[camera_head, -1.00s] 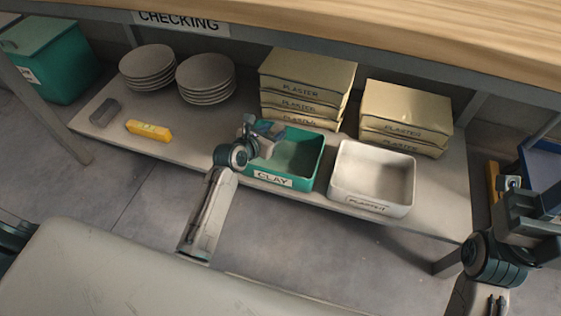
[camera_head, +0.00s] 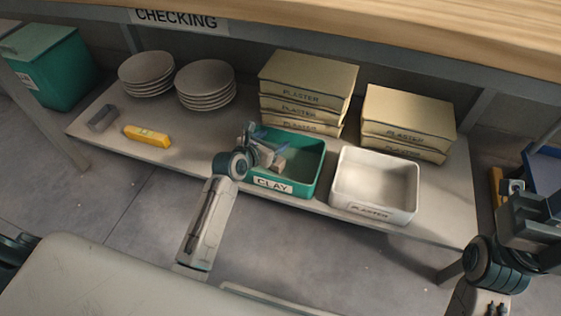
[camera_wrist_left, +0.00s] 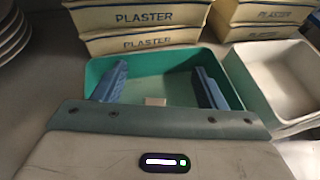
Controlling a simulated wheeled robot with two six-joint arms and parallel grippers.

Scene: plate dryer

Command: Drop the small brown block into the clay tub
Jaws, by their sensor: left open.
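The green clay tub (camera_head: 312,170) stands on the shelf with its CLAY label facing me; it also fills the middle of the left wrist view (camera_wrist_left: 165,60). The small brown block (camera_head: 279,163) shows inside the tub's outline, by my left fingers. In the left wrist view the block (camera_wrist_left: 155,101) shows pale between the two blue fingers, touching neither. Whether it lies fully on the tub floor I cannot tell. My left gripper (camera_head: 266,152) is open over the tub's left part. My right gripper (camera_head: 535,215) is at the right edge; its jaws are unclear.
A white plaster tub (camera_head: 413,190) stands just right of the clay tub. Plaster boxes (camera_head: 310,75) are stacked behind. Plate stacks (camera_head: 206,80), a yellow block (camera_head: 147,136) and a grey block (camera_head: 102,118) are on the shelf's left. A wooden tabletop (camera_head: 400,25) overhangs the shelf.

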